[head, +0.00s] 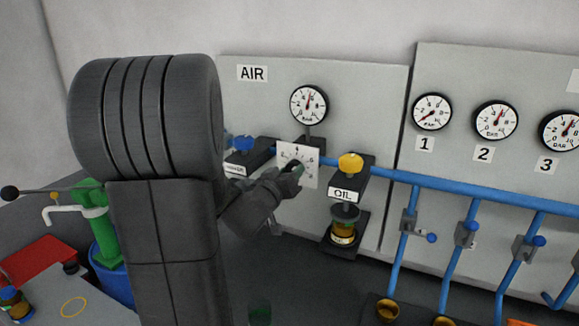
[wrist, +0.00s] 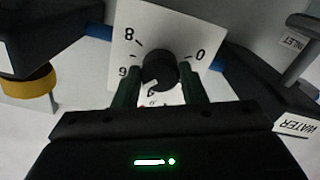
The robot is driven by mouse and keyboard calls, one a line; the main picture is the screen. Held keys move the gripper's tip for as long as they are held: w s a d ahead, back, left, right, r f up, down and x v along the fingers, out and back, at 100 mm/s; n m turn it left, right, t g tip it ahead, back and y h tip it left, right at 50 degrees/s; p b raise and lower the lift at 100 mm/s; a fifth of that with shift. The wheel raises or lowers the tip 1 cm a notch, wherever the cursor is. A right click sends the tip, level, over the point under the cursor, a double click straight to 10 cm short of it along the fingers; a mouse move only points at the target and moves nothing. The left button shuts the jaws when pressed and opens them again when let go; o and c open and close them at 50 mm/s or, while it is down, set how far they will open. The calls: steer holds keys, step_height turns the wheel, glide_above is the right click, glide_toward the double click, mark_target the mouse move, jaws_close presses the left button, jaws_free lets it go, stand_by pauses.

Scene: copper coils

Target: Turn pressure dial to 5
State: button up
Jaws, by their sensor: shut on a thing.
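The pressure dial is a black knob (wrist: 161,70) on a square white plate (wrist: 155,20), which also shows in the head view (head: 309,157) below the AIR gauge (head: 309,104). In the wrist view the plate appears upside down, with 8, 6 and 0 readable around the knob; the lower figures are partly hidden. A pale mark on the knob points down and slightly left, but its exact reading is unclear. My gripper (wrist: 159,90) is shut on the knob, one green finger on each side. The AIR gauge needle stands close to upright.
A blue pipe (head: 450,187) runs right beneath gauges 1, 2 and 3.

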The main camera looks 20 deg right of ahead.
steer(key=shift+n+p, duration=0.7)
steer(key=shift+n, duration=0.4)
steer(key=o, duration=1)
steer(key=b+v, duration=0.1)
steer(key=v, duration=1.2)
steer(key=shift+s+a, duration=0.25)
steer(key=shift+s, duration=0.05)
